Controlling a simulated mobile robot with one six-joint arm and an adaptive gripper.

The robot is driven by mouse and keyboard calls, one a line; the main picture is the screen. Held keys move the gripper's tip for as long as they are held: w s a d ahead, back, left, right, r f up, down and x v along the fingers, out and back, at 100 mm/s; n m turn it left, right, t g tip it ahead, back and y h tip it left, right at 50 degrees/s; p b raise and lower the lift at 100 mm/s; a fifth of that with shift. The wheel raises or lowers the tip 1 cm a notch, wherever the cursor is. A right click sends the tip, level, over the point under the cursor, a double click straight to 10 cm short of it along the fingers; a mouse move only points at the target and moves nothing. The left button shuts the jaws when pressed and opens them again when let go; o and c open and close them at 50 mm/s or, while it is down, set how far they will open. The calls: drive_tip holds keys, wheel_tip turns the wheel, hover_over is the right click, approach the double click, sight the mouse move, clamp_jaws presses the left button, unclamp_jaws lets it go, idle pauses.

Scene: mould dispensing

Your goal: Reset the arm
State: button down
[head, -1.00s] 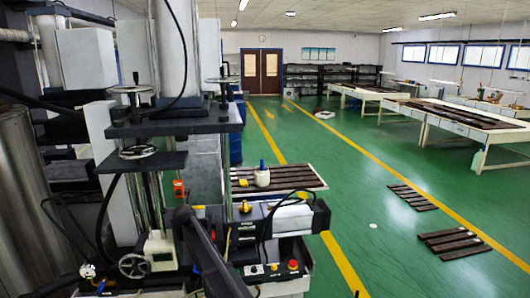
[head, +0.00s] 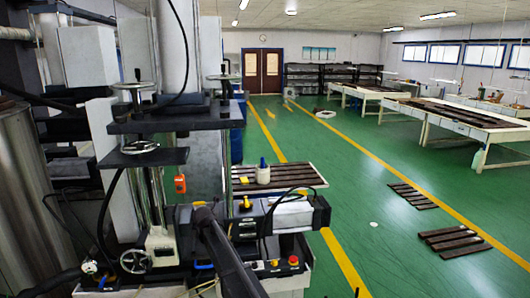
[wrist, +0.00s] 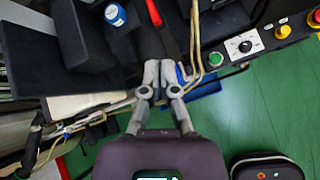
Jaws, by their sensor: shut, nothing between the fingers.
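My gripper (wrist: 158,68) is in the lower middle of the wrist view. Its two grey fingers are together with nothing between them. Around it lie parts of the dispensing machine, with tan hoses close beside the fingers; whether they touch cannot be told. In the head view my dark arm slants across the lower middle, in front of the machine (head: 160,155). My fingertips cannot be made out in that view.
A control panel (wrist: 275,32) with a dial and coloured buttons is right of my gripper. A blue-capped bottle (wrist: 115,15) is upper left. A mould table (head: 315,180) stands beyond the machine. Dark mould strips (head: 455,243) lie on the open green floor.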

drive_tip(key=s+d+f+m+g+h+b, duration=0.1)
drive_tip(key=s+d+f+m+g, duration=0.15)
drive_tip(key=s+d+m, duration=0.4)
drive_tip(key=s+d+f+m+g+b, duration=0.1)
drive_tip(key=s+d+f+m+b, duration=0.2)
drive_tip(key=d, duration=0.7)
drive_tip(key=s+d+f+m+g+h, duration=0.1)
drive_tip(key=s+d+f+m, duration=0.2)
drive_tip(key=s+d+m, duration=0.4)
drive_tip(key=s+d+f+m+g+b, duration=0.2)
drive_tip(key=s+d+m, duration=0.5)
drive_tip(key=s, duration=0.4)
drive_tip(key=s+d+f+m+g+y+b, duration=0.1)
drive_tip(key=s+d+f+m+g+b, duration=0.1)
drive_tip(key=s+d+m, duration=0.6)
drive_tip(key=s+f+m+g, duration=0.1)
drive_tip(key=s+f, duration=0.1)
drive_tip(key=s, duration=0.2)
drive_tip(key=shift+f+b, duration=0.35)
drive_tip(key=shift+b, duration=0.05)
drive_tip(key=shift+s+m, duration=0.2)
drive_tip(key=shift+m, duration=0.05)
